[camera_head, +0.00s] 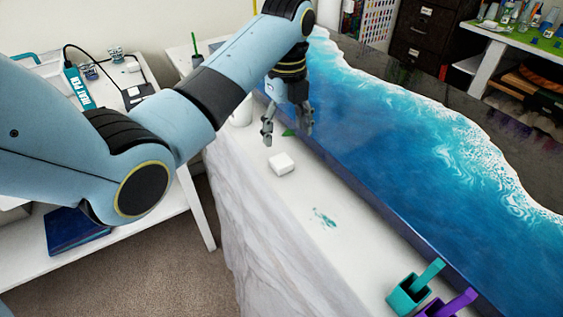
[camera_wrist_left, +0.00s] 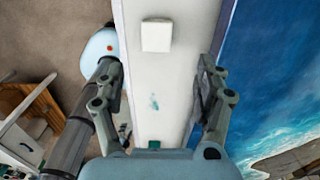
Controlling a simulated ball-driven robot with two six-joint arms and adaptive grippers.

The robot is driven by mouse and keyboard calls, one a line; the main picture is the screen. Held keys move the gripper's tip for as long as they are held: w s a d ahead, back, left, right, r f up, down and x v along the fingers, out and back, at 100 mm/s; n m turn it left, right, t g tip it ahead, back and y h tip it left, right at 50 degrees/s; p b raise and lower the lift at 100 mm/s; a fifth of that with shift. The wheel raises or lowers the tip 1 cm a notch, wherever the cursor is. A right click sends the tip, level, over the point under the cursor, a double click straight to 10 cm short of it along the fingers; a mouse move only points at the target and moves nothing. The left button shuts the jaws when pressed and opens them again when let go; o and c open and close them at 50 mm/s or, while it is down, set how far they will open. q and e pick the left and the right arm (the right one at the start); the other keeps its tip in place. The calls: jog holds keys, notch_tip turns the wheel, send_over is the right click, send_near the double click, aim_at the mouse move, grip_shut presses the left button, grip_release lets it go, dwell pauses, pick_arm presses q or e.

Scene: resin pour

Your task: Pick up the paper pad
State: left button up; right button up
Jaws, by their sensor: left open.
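The paper pad (camera_head: 281,163) is a small white block lying flat on the white marble tabletop, near its left edge. My left gripper (camera_head: 287,137) is open and empty. In the head view it hangs just beyond the pad, pointing down. In the left wrist view the pad (camera_wrist_left: 157,35) is at the top middle, ahead of the open fingers (camera_wrist_left: 155,90) and apart from them. My right gripper is in neither view.
A blue resin surface (camera_head: 400,165) with white foam edges runs along the right of the pad. A teal smear (camera_head: 323,217) marks the tabletop. A side table (camera_head: 100,255) stands at left.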

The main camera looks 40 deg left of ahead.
aim_at(284, 162)
pick_arm(q)
notch_tip(284, 162, down, 4)
jog(key=shift+r, duration=0.25)
jog(key=f, duration=0.4)
jog(key=shift+s+a+f+p, duration=0.2)
jog(key=shift+s+p, duration=0.1)
jog(key=shift+p, duration=0.1)
jog(key=shift+d+f, duration=0.1)
jog(key=shift+f, duration=0.4)
jog(key=c, duration=0.9)
jog(key=shift+r, duration=0.15)
